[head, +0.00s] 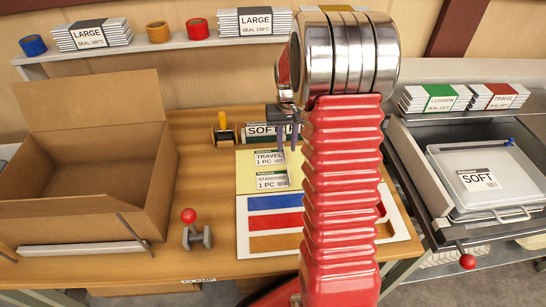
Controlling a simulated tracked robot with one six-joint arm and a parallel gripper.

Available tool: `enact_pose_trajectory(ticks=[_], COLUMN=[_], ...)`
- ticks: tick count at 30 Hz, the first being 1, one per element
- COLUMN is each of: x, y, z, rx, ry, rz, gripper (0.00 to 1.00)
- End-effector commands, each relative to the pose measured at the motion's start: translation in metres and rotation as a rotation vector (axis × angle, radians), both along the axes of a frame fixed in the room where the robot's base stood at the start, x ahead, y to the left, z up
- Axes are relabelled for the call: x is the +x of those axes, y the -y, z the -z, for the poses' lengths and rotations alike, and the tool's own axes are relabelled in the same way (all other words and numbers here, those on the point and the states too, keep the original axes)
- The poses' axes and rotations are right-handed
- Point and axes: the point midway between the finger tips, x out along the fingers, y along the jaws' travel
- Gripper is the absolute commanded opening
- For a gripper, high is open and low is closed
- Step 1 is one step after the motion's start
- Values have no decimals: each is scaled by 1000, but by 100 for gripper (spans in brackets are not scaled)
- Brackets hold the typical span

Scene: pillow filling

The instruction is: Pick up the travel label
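My red arm hides what lies to the right.
An open cardboard box (95,185) stands at left, beside a red-knobbed lever (190,216). A white board with blue, red and orange bars (275,224) lies in front of the labels. A "SOFT" block (262,130) stands behind them. A sealing machine (480,170) is at right.

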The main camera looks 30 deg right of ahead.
Motion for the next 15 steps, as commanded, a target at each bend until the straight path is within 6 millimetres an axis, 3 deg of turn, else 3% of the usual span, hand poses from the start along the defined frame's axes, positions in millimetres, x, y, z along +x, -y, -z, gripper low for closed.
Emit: enact_pose_trajectory(ticks=[11, 15], x=[0, 1], y=[0, -1], z=[3, 14], rx=[0, 1], ry=[1, -3], rz=[-1, -1], gripper=[24, 24])
